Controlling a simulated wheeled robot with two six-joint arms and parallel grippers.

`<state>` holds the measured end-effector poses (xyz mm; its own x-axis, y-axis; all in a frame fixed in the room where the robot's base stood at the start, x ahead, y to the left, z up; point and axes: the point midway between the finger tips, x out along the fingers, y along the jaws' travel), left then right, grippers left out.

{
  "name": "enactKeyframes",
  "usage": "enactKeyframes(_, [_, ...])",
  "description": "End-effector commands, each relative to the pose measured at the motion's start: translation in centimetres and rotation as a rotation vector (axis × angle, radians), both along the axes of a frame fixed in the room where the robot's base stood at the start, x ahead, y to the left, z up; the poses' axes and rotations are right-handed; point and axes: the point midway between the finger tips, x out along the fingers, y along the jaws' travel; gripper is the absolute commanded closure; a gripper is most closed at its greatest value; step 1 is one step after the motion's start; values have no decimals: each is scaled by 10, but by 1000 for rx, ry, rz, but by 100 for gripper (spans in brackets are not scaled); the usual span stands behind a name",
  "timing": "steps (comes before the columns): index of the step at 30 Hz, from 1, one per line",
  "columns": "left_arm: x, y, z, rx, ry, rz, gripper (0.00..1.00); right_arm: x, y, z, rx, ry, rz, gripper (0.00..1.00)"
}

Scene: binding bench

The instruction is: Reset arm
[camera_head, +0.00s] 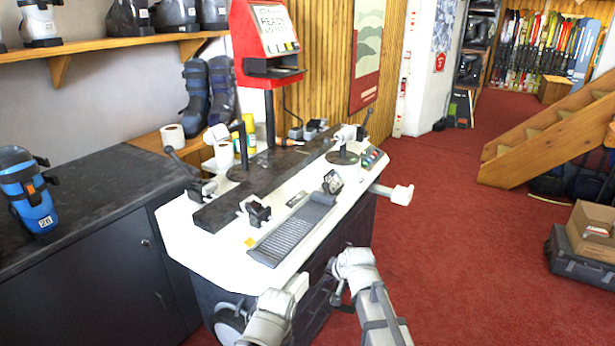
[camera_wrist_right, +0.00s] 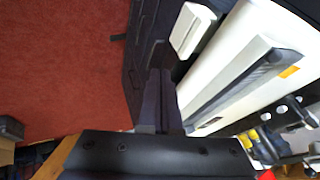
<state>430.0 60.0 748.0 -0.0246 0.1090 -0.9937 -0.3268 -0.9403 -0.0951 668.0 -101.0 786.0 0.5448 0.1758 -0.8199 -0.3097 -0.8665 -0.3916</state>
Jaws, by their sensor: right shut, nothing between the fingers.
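My right gripper (camera_head: 337,296) is low in front of the binding bench, beside its dark front side, and partly hidden by my own arm. In the right wrist view its two dark fingers (camera_wrist_right: 160,75) lie together, shut with nothing between them. The white-topped bench (camera_head: 215,238) stands just beyond my arms, and its edge also shows in the wrist view (camera_wrist_right: 215,75). My left arm comes in at the bottom of the head view, but I cannot make out its gripper.
On the bench are a ridged grey plate (camera_head: 285,240), clamps and a dark rail. A red display stand (camera_head: 268,45) rises behind. A blue ski boot (camera_head: 28,195) stands on the dark counter at left. A cardboard box (camera_head: 592,228) sits at right. Red carpet between is clear.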

Motion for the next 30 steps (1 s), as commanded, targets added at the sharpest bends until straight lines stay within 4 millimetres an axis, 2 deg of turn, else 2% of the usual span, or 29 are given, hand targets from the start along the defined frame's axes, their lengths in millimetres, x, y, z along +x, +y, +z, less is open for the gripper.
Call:
enactKeyframes(3, [0, 0, 0, 0, 0, 0, 55, -48, 22, -14, -96, 96, 139, 100])
enactKeyframes(7, [0, 0, 0, 0, 0, 0, 55, -116, 40, -30, -243, 245, 349, 100])
enactKeyframes(11, [0, 0, 0, 0, 0, 0, 55, -175, 45, -38, -364, 379, 529, 100])
enactKeyframes(16, [0, 0, 0, 0, 0, 0, 55, -244, 41, -38, -497, 543, 735, 100])
enactKeyframes(18, [0, 0, 23, 0, 0, 0, 55, -240, 41, -15, -500, 548, 737, 100])
enactKeyframes(30, [0, 0, 109, 0, 0, 1, 55, -238, 41, 71, -495, 544, 730, 100])
